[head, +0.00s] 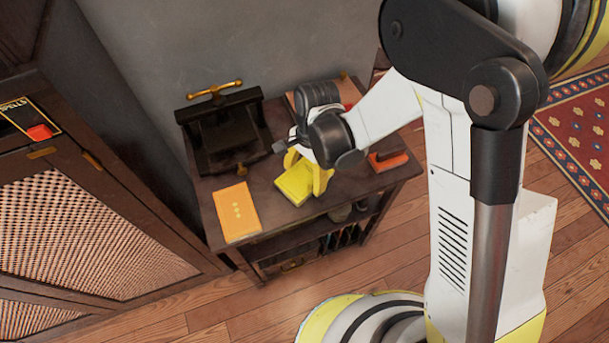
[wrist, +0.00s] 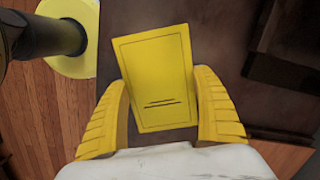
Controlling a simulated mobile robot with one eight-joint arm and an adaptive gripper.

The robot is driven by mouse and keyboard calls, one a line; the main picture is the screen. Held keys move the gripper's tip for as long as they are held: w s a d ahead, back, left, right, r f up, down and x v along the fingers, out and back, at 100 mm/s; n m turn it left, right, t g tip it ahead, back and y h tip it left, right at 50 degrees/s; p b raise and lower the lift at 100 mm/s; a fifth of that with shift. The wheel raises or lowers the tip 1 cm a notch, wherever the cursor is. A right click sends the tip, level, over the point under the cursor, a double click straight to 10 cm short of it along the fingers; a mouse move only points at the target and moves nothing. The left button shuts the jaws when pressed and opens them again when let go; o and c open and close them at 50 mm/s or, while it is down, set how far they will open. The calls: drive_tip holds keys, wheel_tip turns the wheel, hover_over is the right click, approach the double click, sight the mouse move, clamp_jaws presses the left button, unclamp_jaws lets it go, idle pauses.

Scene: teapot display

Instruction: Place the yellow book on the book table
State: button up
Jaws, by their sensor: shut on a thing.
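The yellow book (head: 294,186) is at the dark wooden table (head: 272,217), between the yellow fingers of my gripper (head: 306,172). In the wrist view the yellow book (wrist: 154,75) lies between both fingers of my gripper (wrist: 161,80), its cover with a thin border and short dark lines facing the camera. My gripper is shut on it. The book is over the tabletop, close to its surface; I cannot tell whether it touches. An orange-yellow book (head: 237,212) lies flat on the table's front left corner.
A black press (head: 222,135) with a brass handle stands at the table's back left. A red-orange object (head: 388,161) lies at its right edge. A dark cabinet (head: 95,235) stands to the left. Bare tabletop shows between the orange-yellow book and the held book.

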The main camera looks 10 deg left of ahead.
sight(309, 172)
drive_tip(key=shift+f, duration=0.2)
drive_tip(key=o, duration=1.4)
wheel_tip(309, 172, up, 12)
drive_tip(key=w+p, duration=0.1)
drive_tip(key=p, duration=0.5)
drive_tip(key=d+r+n+t, duration=0.3)
drive_tip(key=d+r, duration=0.9)
drive_tip(key=s+d+r+n+t, duration=0.1)
drive_tip(key=s+d+r, duration=0.1)
drive_tip(key=d, duration=0.2)
drive_tip(key=s+d+r+n+t, duration=0.1)
drive_tip(key=s+d+r+t, duration=0.1)
drive_tip(key=d, duration=0.3)
drive_tip(key=s+d+r+n+t, duration=0.2)
drive_tip(key=d, duration=0.3)
drive_tip(key=shift+r+h, duration=0.35)
drive_tip(key=shift+h, duration=0.05)
